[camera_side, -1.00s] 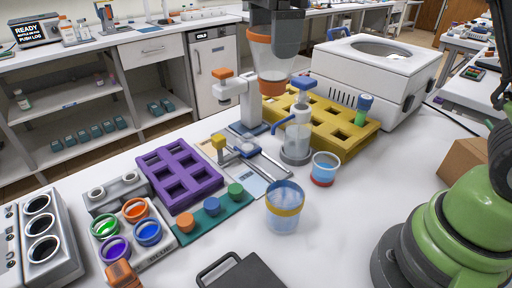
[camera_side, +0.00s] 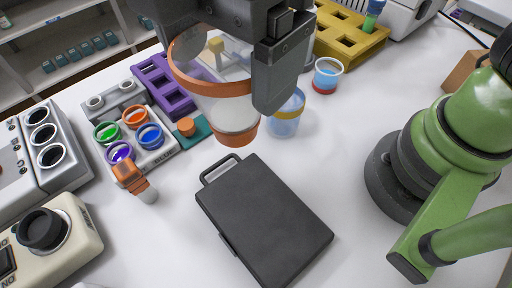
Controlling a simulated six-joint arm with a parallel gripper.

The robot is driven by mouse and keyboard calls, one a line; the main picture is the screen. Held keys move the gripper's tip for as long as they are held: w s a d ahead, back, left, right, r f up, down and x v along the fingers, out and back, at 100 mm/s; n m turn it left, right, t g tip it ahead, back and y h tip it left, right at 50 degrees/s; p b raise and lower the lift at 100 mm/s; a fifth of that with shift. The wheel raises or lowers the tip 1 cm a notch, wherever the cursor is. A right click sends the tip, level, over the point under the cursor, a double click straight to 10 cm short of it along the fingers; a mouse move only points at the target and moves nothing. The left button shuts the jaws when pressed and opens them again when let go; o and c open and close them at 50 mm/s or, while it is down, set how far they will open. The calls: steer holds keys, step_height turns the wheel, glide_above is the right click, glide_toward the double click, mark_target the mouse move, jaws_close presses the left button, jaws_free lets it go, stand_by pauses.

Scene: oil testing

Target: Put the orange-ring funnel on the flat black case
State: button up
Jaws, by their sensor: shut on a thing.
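The orange-ring funnel (camera_side: 222,103) is a clear cup with an orange band around its upper part and another at its lower end. My gripper (camera_side: 255,75) is shut on it and holds it upright in the air. The flat black case (camera_side: 265,215) lies on the white table at the front middle, its handle toward the back left. In the picture the funnel's lower end sits just behind the case, near the handle. I cannot tell its exact height above the table.
A yellow-banded cup (camera_side: 287,118) stands behind the case, and a red-based cup (camera_side: 327,75) is farther back. A tray of colored pots (camera_side: 135,135) and an orange-capped bottle (camera_side: 135,180) are at left. Bare table lies right of the case.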

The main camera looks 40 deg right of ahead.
step_height(320, 180, down, 16)
steer(key=shift+f, duration=0.15)
stand_by(0.4)
steer(key=shift+f, duration=0.15)
steer(key=o, duration=0.8)
